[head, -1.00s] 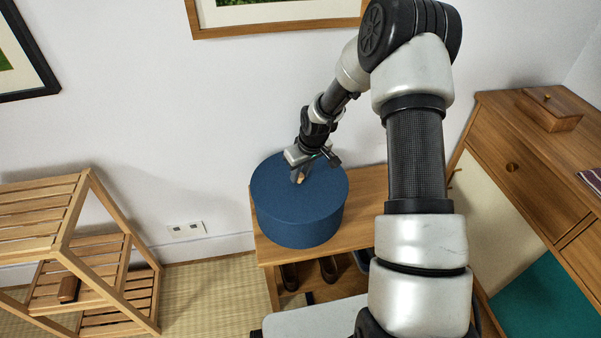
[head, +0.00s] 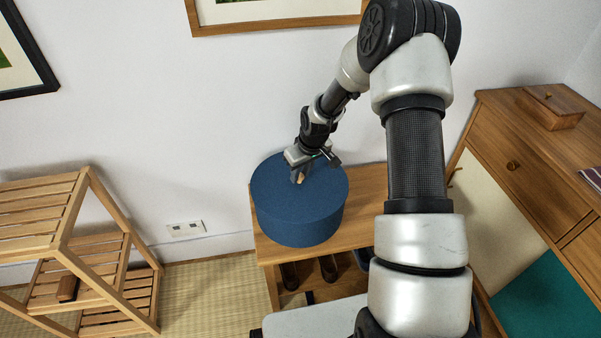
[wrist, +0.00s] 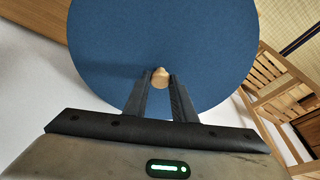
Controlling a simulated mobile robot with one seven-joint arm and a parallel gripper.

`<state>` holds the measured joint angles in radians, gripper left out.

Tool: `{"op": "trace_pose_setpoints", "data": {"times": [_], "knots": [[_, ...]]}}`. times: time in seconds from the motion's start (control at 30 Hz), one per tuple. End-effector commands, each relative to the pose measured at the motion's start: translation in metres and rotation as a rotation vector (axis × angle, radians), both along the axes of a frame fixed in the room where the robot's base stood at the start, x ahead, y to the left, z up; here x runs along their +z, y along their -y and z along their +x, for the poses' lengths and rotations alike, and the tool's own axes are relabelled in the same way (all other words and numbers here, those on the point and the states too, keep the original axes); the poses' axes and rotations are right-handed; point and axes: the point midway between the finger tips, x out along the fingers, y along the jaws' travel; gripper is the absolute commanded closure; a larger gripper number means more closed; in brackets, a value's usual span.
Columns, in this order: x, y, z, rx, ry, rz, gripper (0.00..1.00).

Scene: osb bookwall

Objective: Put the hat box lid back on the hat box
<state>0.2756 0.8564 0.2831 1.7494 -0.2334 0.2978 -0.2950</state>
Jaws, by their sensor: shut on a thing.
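The blue round hat box (head: 298,222) stands on a wooden bench. Its blue lid (head: 275,185) is at the top of the box, and I see no clear gap between them in the head view. The lid (wrist: 160,30) fills much of the wrist view, with a small light wooden knob (wrist: 161,77) at its middle. My gripper (head: 299,176) comes down from above at the knob. In the wrist view its two fingers (wrist: 160,88) are shut on the knob, one on each side. The lid hides the inside of the box.
The wooden bench (head: 370,188) has free top to the right of the box, with shoes (head: 328,268) below. A slatted wooden rack (head: 100,250) stands at left, a wooden cabinet (head: 530,150) at right. The white wall (head: 220,110) is close behind.

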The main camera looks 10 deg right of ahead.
Motion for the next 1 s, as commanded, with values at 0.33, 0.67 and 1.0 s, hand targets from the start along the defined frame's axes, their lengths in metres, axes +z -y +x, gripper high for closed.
{"op": "trace_pose_setpoints", "data": {"times": [0.33,0.67,1.0], "knots": [[0.0,0.0,0.0,0.0,0.0,0.0,0.54],[0.006,0.001,-0.001,-0.001,0.001,0.0,0.54],[0.075,0.01,-0.019,-0.002,0.004,-0.001,0.54]]}}
